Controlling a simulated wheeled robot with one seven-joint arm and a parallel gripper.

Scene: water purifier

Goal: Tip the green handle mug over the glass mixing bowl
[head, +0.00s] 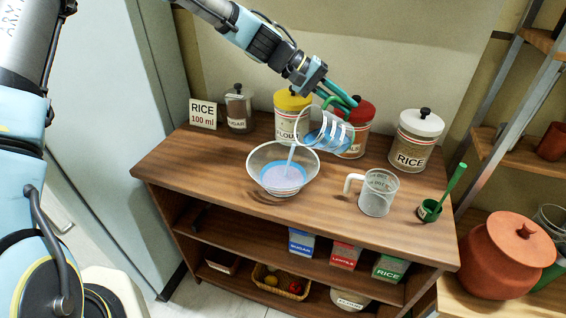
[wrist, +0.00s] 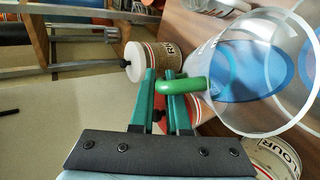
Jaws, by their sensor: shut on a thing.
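The green handle mug (head: 324,131) is clear with white markings and hangs tilted above the counter, its mouth toward the lower left. A thin pale stream runs from it into the glass mixing bowl (head: 257,163), which stands upright and holds pale bluish liquid. Some blue liquid shows inside the mug. My gripper (head: 338,99) is shut on the mug's green handle. In the wrist view, the teal fingers of my gripper (wrist: 163,82) close around the green handle (wrist: 186,85), and the clear mug (wrist: 225,100) extends right.
A clear measuring cup (head: 377,194) stands right of the bowl, with a small green scoop (head: 430,209) beyond. Behind are yellow-lidded flour (head: 293,113), red-lidded (head: 359,115) and white-lidded rice (head: 417,140) jars, a sugar jar (head: 238,108) and a RICE 100 ml sign (head: 203,113).

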